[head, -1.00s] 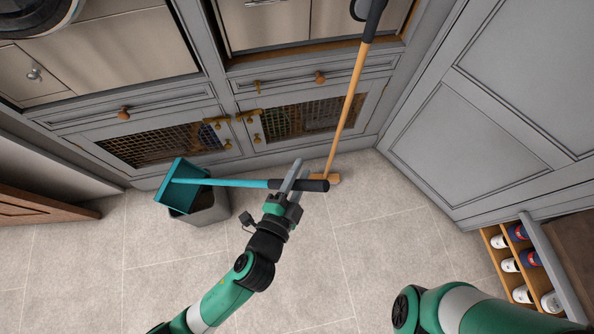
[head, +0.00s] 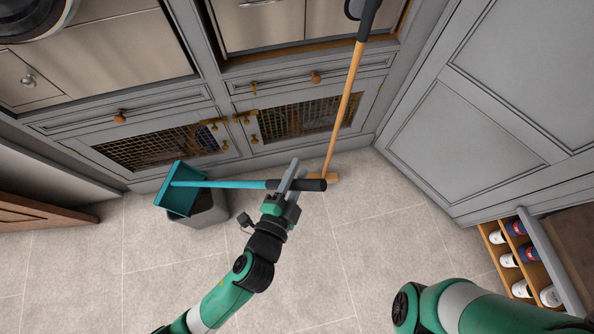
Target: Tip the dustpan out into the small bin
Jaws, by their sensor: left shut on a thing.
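The teal dustpan (head: 180,190) has a long teal handle with a black grip. My left gripper (head: 291,180) is shut on the handle near the black grip. The handle runs left from the gripper, and the pan is at its far left end, over the left part of the small grey bin (head: 209,211). The pan looks tilted. It hides part of the bin's opening, and I cannot tell what is in the pan or the bin. My right arm shows at the lower right, but its gripper is out of view.
A wooden-handled tool (head: 346,108) leans against the grey cabinets, its foot on the floor just beyond my left gripper. A low rack of bottles (head: 520,258) stands at the right. The tiled floor (head: 330,260) between is clear.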

